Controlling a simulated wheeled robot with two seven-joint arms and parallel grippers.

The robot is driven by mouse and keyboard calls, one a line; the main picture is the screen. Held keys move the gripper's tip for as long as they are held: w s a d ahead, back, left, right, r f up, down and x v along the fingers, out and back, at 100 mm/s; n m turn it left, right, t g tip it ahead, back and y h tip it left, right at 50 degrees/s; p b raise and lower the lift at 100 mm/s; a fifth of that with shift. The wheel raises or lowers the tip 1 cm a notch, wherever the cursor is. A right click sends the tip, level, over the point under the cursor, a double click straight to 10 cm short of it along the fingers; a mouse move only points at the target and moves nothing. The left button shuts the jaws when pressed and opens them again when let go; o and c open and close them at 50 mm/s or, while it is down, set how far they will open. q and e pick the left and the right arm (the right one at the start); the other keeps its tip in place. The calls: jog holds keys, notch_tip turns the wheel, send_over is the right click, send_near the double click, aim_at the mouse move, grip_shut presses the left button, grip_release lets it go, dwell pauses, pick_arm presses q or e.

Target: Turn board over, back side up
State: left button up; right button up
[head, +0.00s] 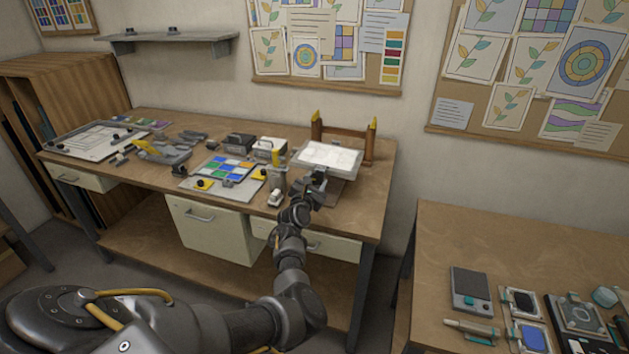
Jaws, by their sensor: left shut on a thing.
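The board (331,155) is a pale panel with faint markings on its upper face. It is slightly tilted, in front of a wooden stand (345,136) with yellow-tipped posts at the right part of the workbench. My left gripper (319,179) is at the board's near edge and is shut on it; the fingertips are small and partly hidden. I cannot tell whether the board touches the stand or the grey surface below it. My right gripper is out of view.
On the workbench (372,190), a tray with coloured glass pieces (226,174) lies left of my gripper. Several tools and small boxes stand behind it, and a drawing sheet (92,141) lies far left. A second table (437,254) at right holds a grey scale-like device (471,288).

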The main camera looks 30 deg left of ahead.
pick_arm(q)
jog(key=shift+f+n, duration=0.15)
jog(key=shift+n, duration=0.25)
jog(key=o, duration=1.4)
jog(key=shift+s+d+p, duration=0.1)
jog(key=shift+s+p, duration=0.1)
jog(key=shift+p, duration=0.25)
jog(key=p+v, duration=0.2)
jog(key=r+p+v, duration=0.1)
jog(key=p+v, duration=0.1)
jog(key=p, duration=0.1)
jog(key=shift+s+d, duration=0.1)
jog(key=shift+s, duration=0.3)
jog(key=p+v, duration=0.1)
jog(key=v, duration=0.1)
jog(key=p+v, duration=0.2)
jog(key=v, duration=0.1)
jog(key=shift+s+d+f+p, duration=0.1)
jog(key=shift+s+f+p, duration=0.25)
jog(key=shift+f, duration=0.05)
